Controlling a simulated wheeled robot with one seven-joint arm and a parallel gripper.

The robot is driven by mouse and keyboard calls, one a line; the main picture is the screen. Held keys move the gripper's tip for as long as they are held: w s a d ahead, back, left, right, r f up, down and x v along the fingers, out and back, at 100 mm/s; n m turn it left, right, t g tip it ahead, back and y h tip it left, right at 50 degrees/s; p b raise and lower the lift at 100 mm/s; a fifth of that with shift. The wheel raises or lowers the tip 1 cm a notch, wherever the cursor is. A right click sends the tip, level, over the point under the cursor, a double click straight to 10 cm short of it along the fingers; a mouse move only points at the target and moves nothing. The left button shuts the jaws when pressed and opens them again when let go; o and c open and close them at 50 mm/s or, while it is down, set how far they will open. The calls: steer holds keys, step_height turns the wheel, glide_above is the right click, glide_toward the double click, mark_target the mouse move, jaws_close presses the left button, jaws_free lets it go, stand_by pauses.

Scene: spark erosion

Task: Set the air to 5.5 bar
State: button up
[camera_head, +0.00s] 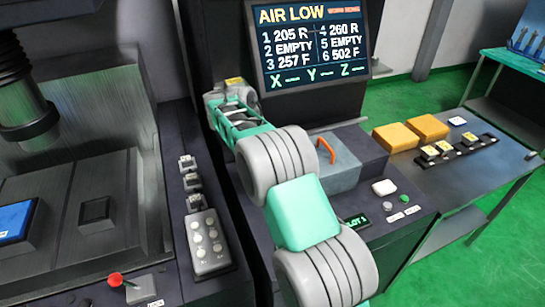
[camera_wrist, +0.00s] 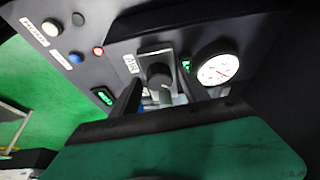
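In the wrist view a dark round knob (camera_wrist: 159,76) sits on a grey block beside a label reading AIR (camera_wrist: 131,63). A round white pressure gauge (camera_wrist: 215,68) is right of the knob; its reading is too small to tell. My gripper (camera_wrist: 160,88) has its two dark fingers apart, one on either side of the knob as seen from the wrist. I cannot tell whether they touch it. In the head view the screen (camera_head: 310,45) shows AIR LOW above a list of numbered slots. The knob and gauge are not seen in the head view.
Near the knob are a red button (camera_wrist: 98,51), a blue button (camera_wrist: 76,58) and small green displays (camera_wrist: 103,96). In the head view, yellow blocks (camera_head: 411,133) and a grey box with an orange handle (camera_head: 328,163) stand right of my arm. A keypad (camera_head: 208,240) is at left.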

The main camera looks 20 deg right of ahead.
steer(key=shift+o, duration=0.2)
steer(key=p+v, duration=0.2)
steer(key=v, duration=0.5)
steer(key=shift+a+r, duration=0.2)
steer(key=shift+r, duration=0.2)
